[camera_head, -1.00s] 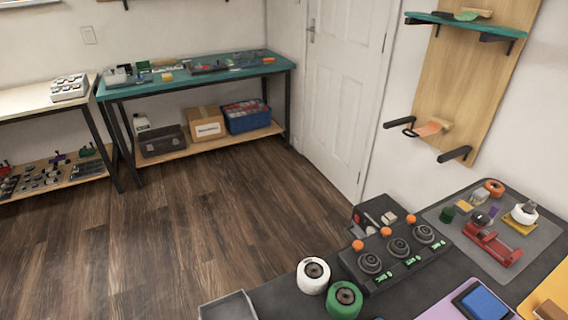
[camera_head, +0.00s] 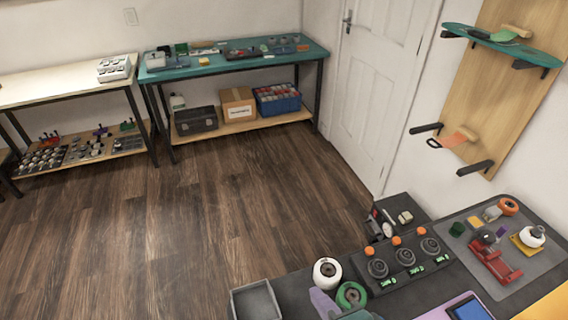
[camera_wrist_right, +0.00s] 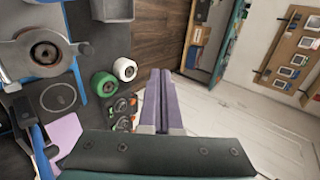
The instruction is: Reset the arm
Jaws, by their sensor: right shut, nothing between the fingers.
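My right gripper (camera_head: 322,302) shows at the bottom edge of the head view as purple fingers, beside the white wheel and the green wheel. In the right wrist view its two purple fingers (camera_wrist_right: 162,92) lie together, shut, with nothing held. The white wheel (camera_head: 327,272) and the green wheel (camera_head: 351,295) stand on the dark bench (camera_head: 289,292). Most of my right arm is out of the head view. My left gripper is not in view.
A control box with knobs (camera_head: 404,262) and a grey mat with a red vise (camera_head: 494,262) are on the bench. A grey tray (camera_head: 256,300) sits at its left end. The wooden floor (camera_head: 200,220) is clear. A teal table (camera_head: 235,62) stands at the back.

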